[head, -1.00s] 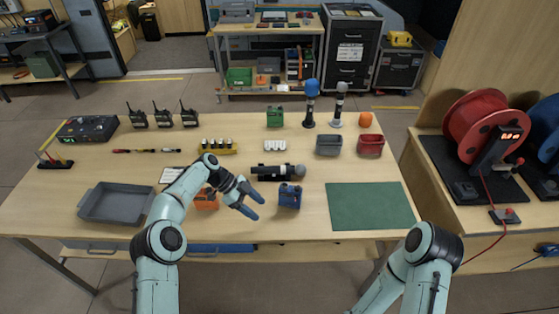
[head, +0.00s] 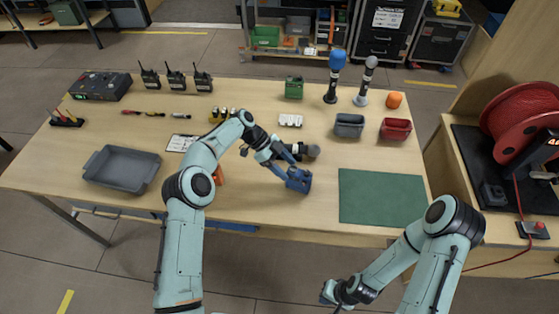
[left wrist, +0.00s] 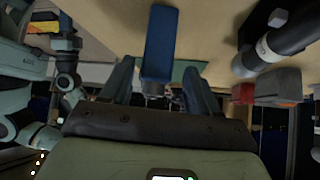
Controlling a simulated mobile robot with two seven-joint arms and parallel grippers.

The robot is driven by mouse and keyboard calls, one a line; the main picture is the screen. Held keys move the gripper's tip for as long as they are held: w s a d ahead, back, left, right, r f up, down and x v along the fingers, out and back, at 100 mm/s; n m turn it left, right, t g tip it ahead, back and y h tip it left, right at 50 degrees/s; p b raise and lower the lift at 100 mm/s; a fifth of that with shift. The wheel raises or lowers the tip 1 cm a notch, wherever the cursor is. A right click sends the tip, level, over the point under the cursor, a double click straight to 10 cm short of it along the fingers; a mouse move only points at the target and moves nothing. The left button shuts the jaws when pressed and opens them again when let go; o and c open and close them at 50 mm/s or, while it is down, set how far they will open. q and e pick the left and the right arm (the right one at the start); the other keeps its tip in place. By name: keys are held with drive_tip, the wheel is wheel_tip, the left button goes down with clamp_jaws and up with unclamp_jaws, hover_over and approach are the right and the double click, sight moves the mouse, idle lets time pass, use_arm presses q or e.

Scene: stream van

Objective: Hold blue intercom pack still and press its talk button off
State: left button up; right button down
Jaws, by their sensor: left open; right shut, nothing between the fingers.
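The blue intercom pack (head: 300,183) stands near the front middle of the table, left of the green mat. In the left wrist view, the pack (left wrist: 160,42) is between my left fingers, with a gap on each side. My left gripper (head: 288,166) is open and reaches down at the pack from behind and left; it also shows in the left wrist view (left wrist: 160,84). I cannot make out the talk button. My right gripper (head: 332,294) is shut and empty, low in front of the table and below its front edge.
A dark microphone (head: 308,151) lies just behind the pack. An orange pack (head: 219,176) is partly hidden behind my left arm. The green mat (head: 380,198) is bare. A grey tray (head: 122,169) sits at the left; grey (head: 349,126) and red (head: 396,130) bins stand behind the mat.

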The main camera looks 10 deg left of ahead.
sight(292, 176)
use_arm(q)
drive_tip(key=x, duration=0.4)
drive_tip(key=shift+s+f+b, duration=0.15)
drive_tip(key=shift+s+b, duration=0.2)
drive_tip(key=shift+w+d+f, duration=0.15)
drive_tip(key=shift+d+f, duration=0.45)
drive_tip(key=shift+f, duration=0.05)
use_arm(e)
drive_tip(key=shift+s+f, duration=0.7)
drive_tip(key=shift+s, duration=0.15)
use_arm(q)
drive_tip(key=shift+f, duration=0.1)
drive_tip(key=shift+s, duration=0.2)
drive_tip(key=c, duration=0.9)
drive_tip(key=shift+s+f, duration=0.1)
drive_tip(key=shift+f, duration=0.15)
